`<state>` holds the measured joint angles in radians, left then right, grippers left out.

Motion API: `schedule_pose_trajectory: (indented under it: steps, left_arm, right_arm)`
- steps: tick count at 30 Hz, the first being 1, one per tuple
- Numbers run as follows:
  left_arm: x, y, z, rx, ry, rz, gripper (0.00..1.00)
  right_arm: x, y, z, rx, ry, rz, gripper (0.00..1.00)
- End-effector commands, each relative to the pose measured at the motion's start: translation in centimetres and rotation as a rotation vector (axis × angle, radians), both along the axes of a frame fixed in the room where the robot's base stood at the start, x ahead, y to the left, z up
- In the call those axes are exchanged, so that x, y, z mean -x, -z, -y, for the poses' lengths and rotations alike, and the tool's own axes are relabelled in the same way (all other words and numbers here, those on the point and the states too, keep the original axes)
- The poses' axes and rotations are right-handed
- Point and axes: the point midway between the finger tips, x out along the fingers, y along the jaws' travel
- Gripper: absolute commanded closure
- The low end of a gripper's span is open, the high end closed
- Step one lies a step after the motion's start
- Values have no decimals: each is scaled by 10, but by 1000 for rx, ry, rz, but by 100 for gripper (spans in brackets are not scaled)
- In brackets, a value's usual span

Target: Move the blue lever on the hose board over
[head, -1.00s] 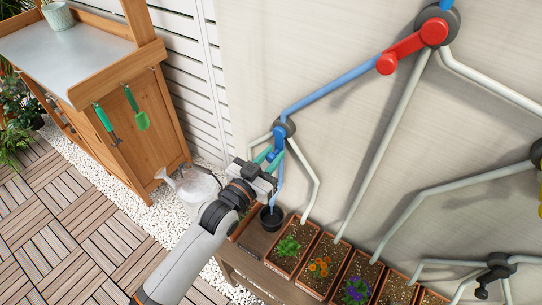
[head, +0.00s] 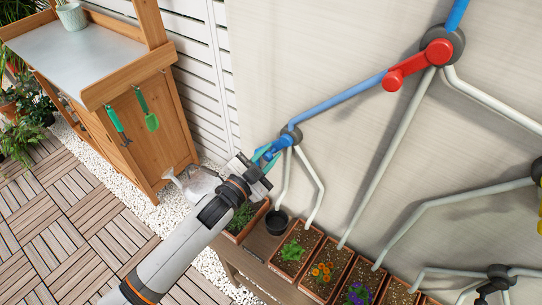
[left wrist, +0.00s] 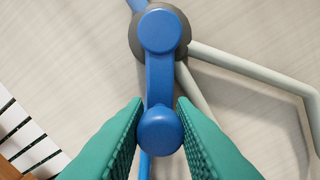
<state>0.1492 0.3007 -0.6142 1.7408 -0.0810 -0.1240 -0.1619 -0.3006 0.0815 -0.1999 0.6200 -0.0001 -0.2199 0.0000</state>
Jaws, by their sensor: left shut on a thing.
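The blue lever (head: 277,147) is on a dark round hub on the wall's hose board, and it points down and left. In the left wrist view, the lever (left wrist: 160,85) runs down from its pivot to a round knob. My left gripper (head: 265,157) is shut on the lever at its knob end, with a teal finger on each side (left wrist: 160,112). A blue hose (head: 345,97) comes into the hub from the upper right. My right gripper is out of view.
A red lever (head: 417,65) sits on a higher hub. Planters (head: 296,250) and a black pot (head: 276,222) stand on a low bench below. A clear watering can (head: 192,187) and a wooden potting bench (head: 150,120) are at left.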

Motion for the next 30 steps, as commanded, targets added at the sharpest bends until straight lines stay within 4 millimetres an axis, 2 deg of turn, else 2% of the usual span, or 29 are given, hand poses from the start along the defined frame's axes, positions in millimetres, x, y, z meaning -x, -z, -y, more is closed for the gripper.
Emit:
schedule_pose_trajectory:
  steps: [9,23,24,27,30]
  left_arm:
    - [-3,-4,-4,-92,0,62,100]
    - [-3,-5,-5,-104,0,71,100]
    - [-3,-5,-5,-104,0,71,75]
    - [-3,-5,-5,-103,0,71,59]
    - [-3,-4,-5,-103,0,71,58]
  right_arm:
    - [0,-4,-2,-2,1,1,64]
    - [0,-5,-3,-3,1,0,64]
    - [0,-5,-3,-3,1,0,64]
    - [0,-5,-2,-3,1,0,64]
    - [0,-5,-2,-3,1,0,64]
